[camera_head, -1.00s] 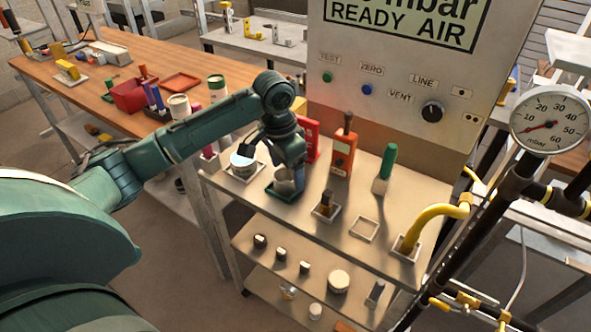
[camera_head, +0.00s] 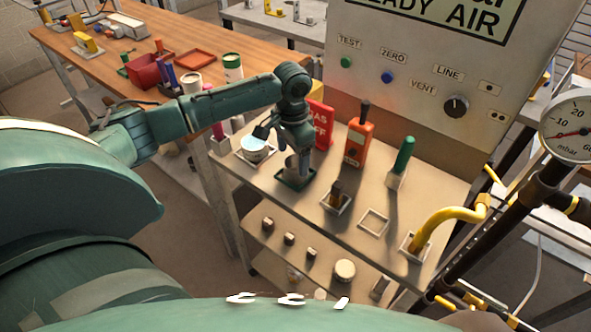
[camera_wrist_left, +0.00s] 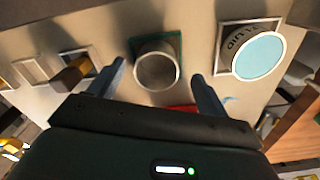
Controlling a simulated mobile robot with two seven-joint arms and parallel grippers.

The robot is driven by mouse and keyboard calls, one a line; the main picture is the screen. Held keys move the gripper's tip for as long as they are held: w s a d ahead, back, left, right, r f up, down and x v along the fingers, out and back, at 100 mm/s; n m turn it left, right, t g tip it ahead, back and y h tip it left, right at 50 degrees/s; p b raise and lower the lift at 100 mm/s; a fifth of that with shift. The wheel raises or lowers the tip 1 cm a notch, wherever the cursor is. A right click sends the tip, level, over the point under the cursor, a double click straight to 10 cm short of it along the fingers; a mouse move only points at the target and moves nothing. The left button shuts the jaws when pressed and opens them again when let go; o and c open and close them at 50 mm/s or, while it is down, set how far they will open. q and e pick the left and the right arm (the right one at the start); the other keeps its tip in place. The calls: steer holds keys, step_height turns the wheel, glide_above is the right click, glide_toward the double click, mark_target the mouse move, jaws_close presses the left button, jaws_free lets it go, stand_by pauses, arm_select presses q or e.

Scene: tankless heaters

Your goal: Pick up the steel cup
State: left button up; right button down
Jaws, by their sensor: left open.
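The steel cup (camera_head: 291,166) stands upright in a small green square tray (camera_head: 286,183) on the top shelf of the cart. It is partly hidden behind my left gripper (camera_head: 298,157) in the head view. In the left wrist view the cup (camera_wrist_left: 157,70) shows its round open mouth, with the green tray (camera_wrist_left: 178,45) around its base. My left gripper (camera_wrist_left: 158,74) is open, with one finger on each side of the cup. I see a gap between each finger and the cup. My right gripper is not in view.
A white tin with a pale blue lid (camera_head: 254,148) stands close left of the cup. A red sign (camera_head: 320,122) and an orange device (camera_head: 357,142) stand behind and right. An empty square holder (camera_head: 374,222) and a yellow pipe (camera_head: 447,222) are farther right.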

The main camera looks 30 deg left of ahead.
mark_target(294, 164)
arm_select(q)
step_height(294, 164, down, 4)
steer(key=shift+d+r, duration=0.15)
steer(key=shift+r, duration=0.05)
steer(key=c, duration=1.1)
steer(key=shift+c, duration=0.2)
steer(key=shift+r, duration=0.1)
